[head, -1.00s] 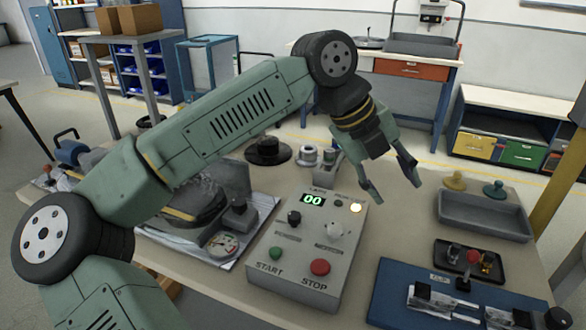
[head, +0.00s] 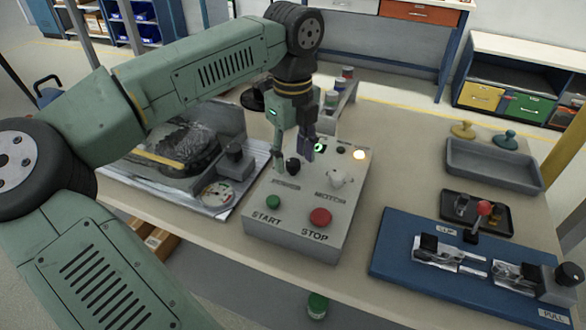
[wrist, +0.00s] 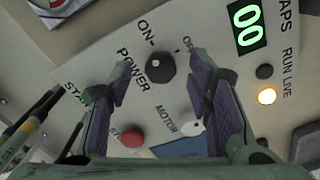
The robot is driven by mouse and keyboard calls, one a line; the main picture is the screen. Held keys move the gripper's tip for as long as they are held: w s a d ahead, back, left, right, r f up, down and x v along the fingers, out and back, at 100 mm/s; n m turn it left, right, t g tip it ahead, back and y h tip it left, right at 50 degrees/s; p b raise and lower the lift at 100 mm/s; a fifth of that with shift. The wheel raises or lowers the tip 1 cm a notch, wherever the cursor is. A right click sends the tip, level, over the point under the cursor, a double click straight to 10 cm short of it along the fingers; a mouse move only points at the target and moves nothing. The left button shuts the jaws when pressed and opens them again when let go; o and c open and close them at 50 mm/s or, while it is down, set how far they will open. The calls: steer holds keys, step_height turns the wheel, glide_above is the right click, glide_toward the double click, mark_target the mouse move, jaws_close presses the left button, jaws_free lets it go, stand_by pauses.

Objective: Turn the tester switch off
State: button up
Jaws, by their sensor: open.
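The grey tester box (head: 345,215) stands on the table. Its black POWER knob (wrist: 160,68) lies between my finger pads in the wrist view, with ON and a partly hidden OFF printed beyond it. The knob (head: 293,167) also shows in the head view. My gripper (head: 289,158) is open, pointing down over the knob, one finger on each side. I cannot tell whether either finger touches it. The display reads a green 00 (wrist: 247,26), and an amber lamp (wrist: 267,96) is lit. The knob's exact pointing direction is hard to make out.
The white MOTOR knob (head: 337,180), green START button (head: 273,202) and red STOP button (head: 320,217) are close by on the box. A blue fixture board (head: 400,262) and a grey tray (head: 490,170) lie to the right.

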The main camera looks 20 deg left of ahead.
steer(key=shift+f, duration=0.9)
jaws_close()
